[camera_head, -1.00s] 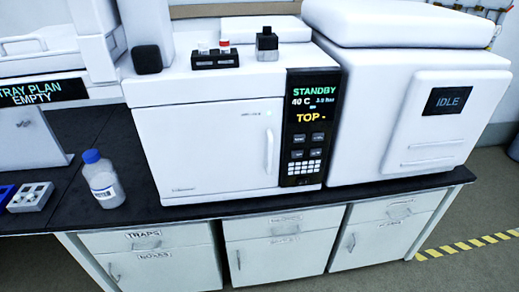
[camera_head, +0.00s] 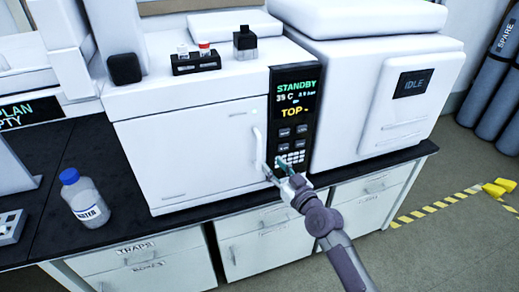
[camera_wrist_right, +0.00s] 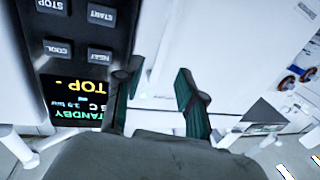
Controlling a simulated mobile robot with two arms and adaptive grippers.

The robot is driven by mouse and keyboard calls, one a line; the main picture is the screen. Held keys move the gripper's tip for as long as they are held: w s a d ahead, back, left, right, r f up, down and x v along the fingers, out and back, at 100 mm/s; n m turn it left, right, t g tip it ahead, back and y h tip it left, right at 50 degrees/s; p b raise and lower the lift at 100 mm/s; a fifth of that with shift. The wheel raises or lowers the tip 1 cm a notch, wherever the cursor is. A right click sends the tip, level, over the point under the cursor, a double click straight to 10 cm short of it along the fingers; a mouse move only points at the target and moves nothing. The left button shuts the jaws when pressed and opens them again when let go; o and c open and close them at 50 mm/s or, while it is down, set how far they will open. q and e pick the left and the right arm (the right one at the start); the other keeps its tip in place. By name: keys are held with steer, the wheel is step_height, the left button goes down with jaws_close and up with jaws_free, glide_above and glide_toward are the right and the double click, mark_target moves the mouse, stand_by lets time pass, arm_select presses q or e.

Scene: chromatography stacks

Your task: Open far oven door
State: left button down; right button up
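The oven door (camera_head: 190,155) is a white front panel, closed, left of the black control panel (camera_head: 294,118). Its upright white handle (camera_head: 257,150) is on the door's right side. My right gripper (camera_head: 275,167) is at the lower end of the handle, in front of the lower control panel. In the right wrist view the gripper (camera_wrist_right: 157,72) has its two dark green fingers apart, with a pale edge between them that may be the handle. I cannot tell whether the fingers touch it. My left gripper is not in view.
A blue-capped bottle (camera_head: 84,197) stands on the black bench (camera_head: 130,215) at left. A white unit reading IDLE (camera_head: 400,110) stands close at right.

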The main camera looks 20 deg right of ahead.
mark_target(260, 152)
steer(key=x, duration=0.8)
steer(key=shift+w+a, duration=0.25)
steer(key=shift+w, duration=0.1)
jaws_close()
